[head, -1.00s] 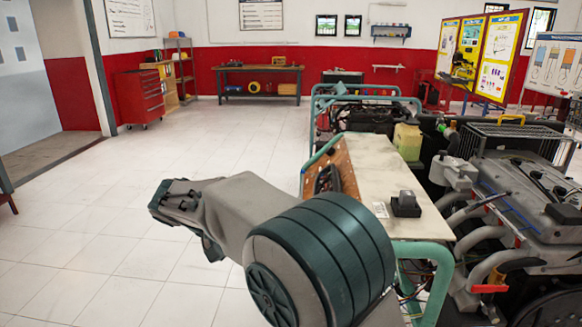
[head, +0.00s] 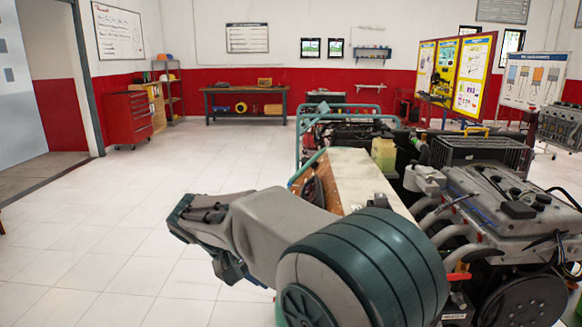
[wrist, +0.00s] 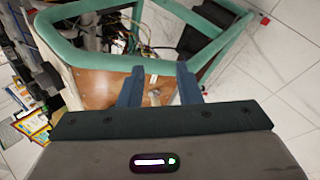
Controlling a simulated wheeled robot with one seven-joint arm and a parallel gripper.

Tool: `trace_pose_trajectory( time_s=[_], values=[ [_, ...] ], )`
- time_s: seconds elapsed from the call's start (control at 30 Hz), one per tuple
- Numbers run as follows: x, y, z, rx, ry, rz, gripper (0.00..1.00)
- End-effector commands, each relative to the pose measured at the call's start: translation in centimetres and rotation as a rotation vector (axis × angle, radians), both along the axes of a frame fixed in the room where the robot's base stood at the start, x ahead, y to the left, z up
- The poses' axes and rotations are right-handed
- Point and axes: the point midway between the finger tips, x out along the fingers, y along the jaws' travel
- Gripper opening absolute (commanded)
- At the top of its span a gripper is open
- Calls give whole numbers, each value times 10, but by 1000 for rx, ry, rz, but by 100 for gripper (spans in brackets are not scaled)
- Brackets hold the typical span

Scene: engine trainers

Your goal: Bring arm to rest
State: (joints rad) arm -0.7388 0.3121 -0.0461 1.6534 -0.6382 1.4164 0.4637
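My arm (head: 270,225) reaches across the lower middle of the head view, its far end pointing left over the floor. The arm covers the front part of the engine trainer's table top. In the wrist view my gripper (wrist: 158,86) shows two dark blue fingers set apart, with nothing held between them. Beyond the fingers lies a teal frame (wrist: 90,48) with a brown wooden panel (wrist: 95,90). I cannot tell how far the fingertips are from the panel. The gripper's fingers are not clear in the head view.
An engine trainer (head: 510,215) stands close at the right, beside a pale table top (head: 350,178). Open tiled floor (head: 110,225) lies to the left. A red tool cabinet (head: 128,117) and a workbench (head: 246,91) stand by the far walls.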

Motion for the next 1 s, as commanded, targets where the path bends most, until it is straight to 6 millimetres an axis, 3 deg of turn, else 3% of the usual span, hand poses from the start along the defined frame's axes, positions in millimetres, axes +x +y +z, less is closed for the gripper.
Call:
trace_pose_trajectory(
  time_s=[0.33,0.6,0.8,1.0],
  values=[
    [-36,-84,14,185,71,-86,31],
    [-107,-160,16,443,63,-195,31],
    [-159,-189,8,604,-10,-273,31],
    [-187,-199,-1,687,-77,-319,31]
  ],
)
